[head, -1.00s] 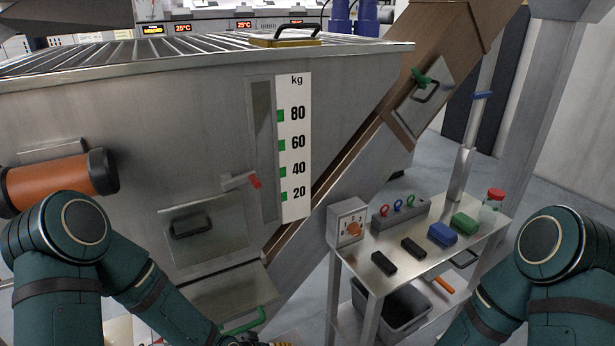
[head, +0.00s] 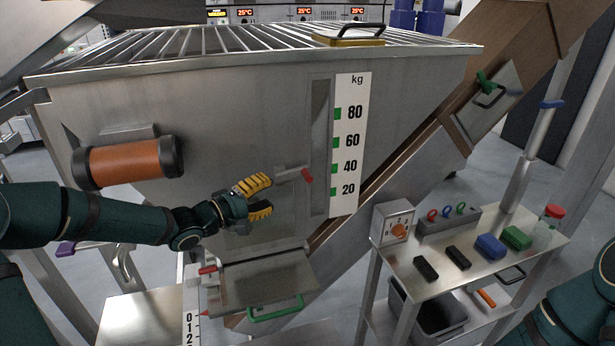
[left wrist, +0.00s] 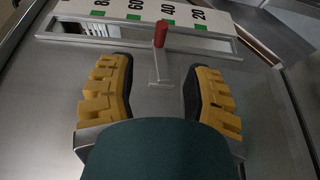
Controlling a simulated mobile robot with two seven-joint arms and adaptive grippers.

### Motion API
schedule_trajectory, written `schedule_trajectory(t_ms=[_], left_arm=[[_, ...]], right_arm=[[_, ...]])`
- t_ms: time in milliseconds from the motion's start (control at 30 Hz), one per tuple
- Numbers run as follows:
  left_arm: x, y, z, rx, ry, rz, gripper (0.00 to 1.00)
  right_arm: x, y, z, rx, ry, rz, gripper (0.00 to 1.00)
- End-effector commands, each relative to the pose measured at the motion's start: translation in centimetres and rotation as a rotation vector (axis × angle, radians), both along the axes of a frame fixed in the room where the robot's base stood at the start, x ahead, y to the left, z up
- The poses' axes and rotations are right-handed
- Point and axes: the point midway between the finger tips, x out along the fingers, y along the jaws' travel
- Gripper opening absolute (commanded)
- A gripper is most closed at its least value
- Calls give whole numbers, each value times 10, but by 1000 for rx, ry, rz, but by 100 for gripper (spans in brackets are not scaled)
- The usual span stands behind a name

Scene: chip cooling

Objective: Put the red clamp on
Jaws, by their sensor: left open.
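The red clamp (head: 306,175) appears to be the small grey lever with a red tip on the hopper's front wall, left of the kg scale. In the left wrist view the red tip (left wrist: 161,34) points toward the scale, and its grey stem lies ahead of and between the fingers. My left gripper (head: 269,195), with yellow fingers, is open and empty, just left of and slightly below the lever. It also shows in the left wrist view (left wrist: 159,72), with no finger visibly touching the lever. My right gripper is out of view.
The steel hopper (head: 230,120) carries an orange cylinder (head: 125,163) at left and a chute flap with a green handle (head: 275,310) below. A cart (head: 405,262) at right bears a control box (head: 393,222), colored rings and blocks. Another red-tipped part (head: 208,270) sits at lower left.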

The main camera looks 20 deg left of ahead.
Motion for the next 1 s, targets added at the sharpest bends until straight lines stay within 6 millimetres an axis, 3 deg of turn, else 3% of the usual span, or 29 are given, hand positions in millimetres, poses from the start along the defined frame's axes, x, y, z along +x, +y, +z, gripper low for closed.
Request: schedule_trajectory(t_ms=[600,1000], left_arm=[[92,-62,-5,-2,1,-1,50],[107,-71,-5,-1,3,1,50]], right_arm=[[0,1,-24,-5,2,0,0],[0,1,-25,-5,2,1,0]])
